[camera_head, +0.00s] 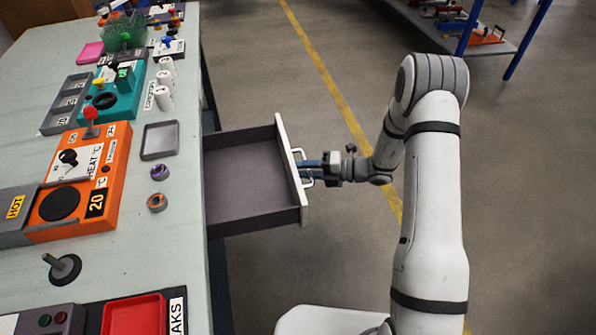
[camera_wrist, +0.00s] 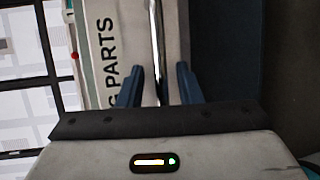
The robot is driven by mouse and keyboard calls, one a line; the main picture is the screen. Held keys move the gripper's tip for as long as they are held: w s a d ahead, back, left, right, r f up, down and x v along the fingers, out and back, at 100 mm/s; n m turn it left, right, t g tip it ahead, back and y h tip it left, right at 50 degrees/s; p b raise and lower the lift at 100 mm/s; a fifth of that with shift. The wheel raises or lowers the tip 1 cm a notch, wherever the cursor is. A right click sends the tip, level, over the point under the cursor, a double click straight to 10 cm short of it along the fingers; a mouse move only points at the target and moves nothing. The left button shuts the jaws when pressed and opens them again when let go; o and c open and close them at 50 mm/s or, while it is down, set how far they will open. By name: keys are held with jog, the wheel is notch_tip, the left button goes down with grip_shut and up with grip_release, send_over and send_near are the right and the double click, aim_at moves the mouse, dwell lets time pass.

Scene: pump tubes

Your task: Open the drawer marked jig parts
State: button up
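The drawer (camera_head: 240,175) stands pulled out from the bench side, and its grey inside looks empty. Its white front (camera_head: 290,170) carries a pale handle (camera_head: 300,155). In the wrist view the label on the drawer front (camera_wrist: 108,60) reads "G PARTS", its start cut off. The metal handle (camera_wrist: 156,40) runs between the two blue fingers of my gripper (camera_wrist: 160,85). There is a visible gap on each side of the handle, so the fingers are open around it. In the head view my gripper (camera_head: 308,168) is at the handle, coming from the right.
The bench top (camera_head: 185,215) on the left holds an orange heater (camera_head: 115,160), a teal device (camera_head: 115,95), a grey tray (camera_head: 160,140), white cylinders and a red tray (camera_head: 135,315). Open floor lies right of the drawer. A blue-framed shelf (camera_head: 465,35) stands at the top right.

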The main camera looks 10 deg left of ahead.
jog(key=shift+w+d, duration=0.1)
jog(key=shift+w, duration=0.05)
jog(key=d+r+p, duration=0.1)
jog(key=d, duration=0.6)
jog(key=shift+s+d+r, duration=0.2)
jog(key=shift+s+d, duration=0.1)
jog(key=shift+s, duration=0.05)
jog(key=shift+p, duration=0.3)
